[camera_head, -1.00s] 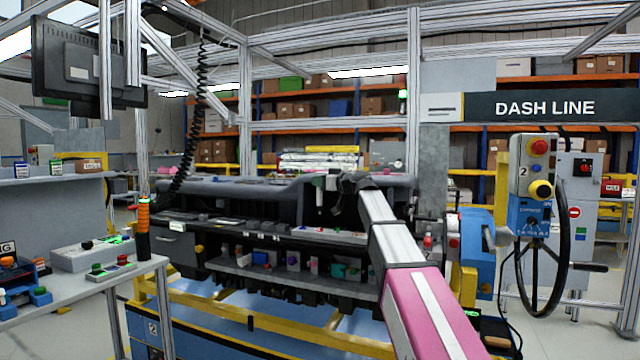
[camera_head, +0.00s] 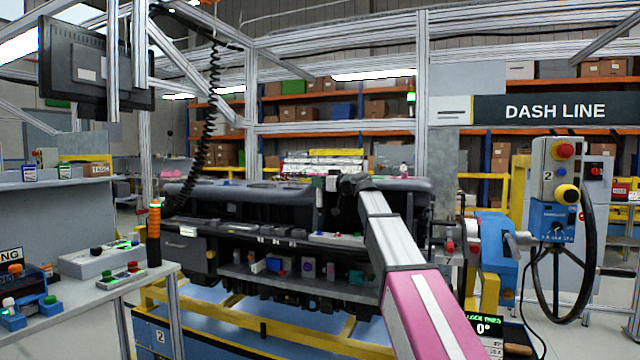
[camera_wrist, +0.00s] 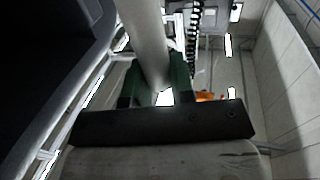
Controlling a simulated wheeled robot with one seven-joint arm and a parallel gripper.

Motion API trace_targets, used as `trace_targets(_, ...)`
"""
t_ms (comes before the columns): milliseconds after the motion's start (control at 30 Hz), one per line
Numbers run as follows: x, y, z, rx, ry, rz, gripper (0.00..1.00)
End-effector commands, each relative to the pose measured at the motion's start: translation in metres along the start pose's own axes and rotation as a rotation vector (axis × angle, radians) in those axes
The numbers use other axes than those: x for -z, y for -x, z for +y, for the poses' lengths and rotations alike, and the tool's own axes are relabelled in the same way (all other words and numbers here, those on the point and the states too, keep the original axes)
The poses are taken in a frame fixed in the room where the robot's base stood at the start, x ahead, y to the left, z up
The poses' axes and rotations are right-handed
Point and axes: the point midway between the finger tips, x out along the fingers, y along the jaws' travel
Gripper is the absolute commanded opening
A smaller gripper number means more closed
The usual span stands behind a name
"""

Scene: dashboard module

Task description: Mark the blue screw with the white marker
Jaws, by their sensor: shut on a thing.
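In the wrist view, the two dark green fingers of my gripper (camera_wrist: 160,86) are shut on a thick white cylinder, which looks like the white marker (camera_wrist: 144,38). It runs up out of that picture, so its far end is hidden. In the head view, my arm reaches over the black dashboard module (camera_head: 275,195), with my gripper (camera_head: 325,192) small near its upper middle. A small white piece there may be the marker, but it is too small to be sure. I cannot make out the blue screw in either view.
Several small coloured parts sit on the dashboard's lower shelf (camera_head: 345,285). A yellow and blue frame (camera_head: 250,335) supports it. A side table (camera_head: 100,290) with button boxes stands at left. A blue control unit with a black handwheel (camera_head: 558,258) stands at right.

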Motion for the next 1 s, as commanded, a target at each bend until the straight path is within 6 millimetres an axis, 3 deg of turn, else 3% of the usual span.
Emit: trace_targets(1000,-0.051,0.0,0.0,0.0,-0.001,0.0,0.0)
